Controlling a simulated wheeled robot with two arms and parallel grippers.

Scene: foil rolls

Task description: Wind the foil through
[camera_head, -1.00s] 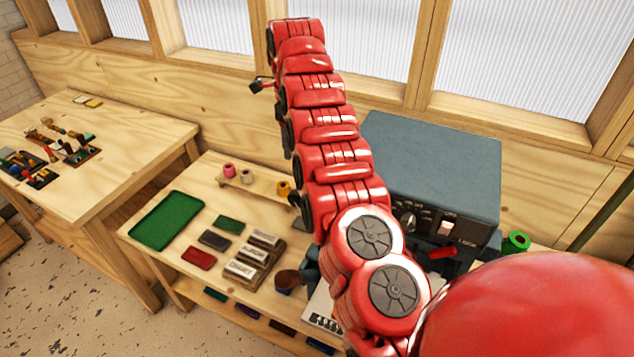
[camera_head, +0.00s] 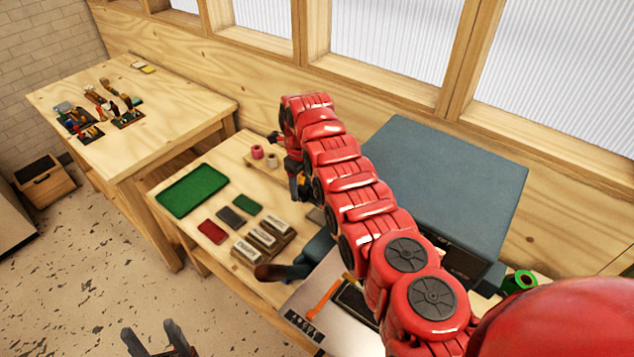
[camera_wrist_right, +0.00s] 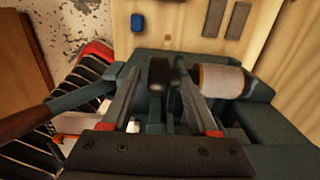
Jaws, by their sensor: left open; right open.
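A pink foil roll (camera_head: 257,152) and a pale roll (camera_head: 272,160) stand on a small wooden rack at the back of the bench. A green roll (camera_head: 518,281) is at the right. My right gripper (camera_head: 299,188) hangs above the bench, partly hidden by its arm. In the right wrist view my open right gripper (camera_wrist_right: 160,82) has its fingers either side of a black knob (camera_wrist_right: 158,72); contact cannot be told. A pale grey roll (camera_wrist_right: 221,80) sits right of the fingers on a dark teal machine (camera_wrist_right: 262,112). My left gripper (camera_head: 160,343) is open over the floor. No foil strip is clearly visible.
A large blue-grey box (camera_head: 440,180) stands behind my right arm. A green tray (camera_head: 192,190), small coloured blocks and lettered blocks (camera_head: 262,240) lie on the bench. A brown handle (camera_head: 280,272) sticks out in front. Another table (camera_head: 180,110) is at the left.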

